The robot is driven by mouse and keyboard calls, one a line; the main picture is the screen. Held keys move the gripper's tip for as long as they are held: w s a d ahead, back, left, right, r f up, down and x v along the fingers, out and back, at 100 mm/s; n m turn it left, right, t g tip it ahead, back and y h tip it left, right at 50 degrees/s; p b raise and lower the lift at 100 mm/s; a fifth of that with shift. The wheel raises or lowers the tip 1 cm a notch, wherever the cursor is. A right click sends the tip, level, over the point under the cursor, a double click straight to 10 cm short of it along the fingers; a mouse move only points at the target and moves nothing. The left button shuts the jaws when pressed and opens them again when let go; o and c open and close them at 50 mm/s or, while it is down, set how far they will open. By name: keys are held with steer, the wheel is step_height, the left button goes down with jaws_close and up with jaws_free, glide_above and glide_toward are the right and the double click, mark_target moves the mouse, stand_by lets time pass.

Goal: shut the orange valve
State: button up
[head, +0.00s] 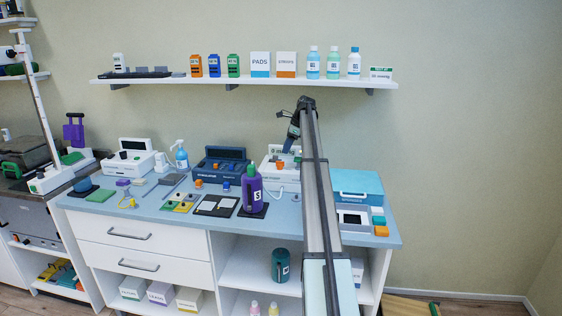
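A small orange part (281,166), which looks like the orange valve, sits on the front of a white device (267,178) at the back of the blue counter. It is too small to tell which way it is turned. My gripper (287,150) points down just above and slightly right of the orange part, with a visible gap in the picture. Its fingers are dark and tiny, so I cannot tell whether they are open. My arm hides the right part of the device.
A purple bottle (252,190) stands in front of the white device, to the left. A light blue box (357,186) stands right of my arm. A wall shelf (240,80) with bottles and boxes hangs above.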

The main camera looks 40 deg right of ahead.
mark_target(281, 164)
steer(key=shift+x, duration=3.75)
jaws_close()
steer(key=shift+d, duration=0.1)
steer(key=n, duration=0.2)
steer(key=n+g, duration=0.1)
steer(key=n, duration=0.1)
steer(key=shift+w+d+g+y, duration=0.1)
steer(key=shift+w+g+y, duration=0.05)
steer(key=shift+g+y, duration=0.2)
steer(key=shift+n+g, duration=0.85)
steer(key=shift+n, duration=1.65)
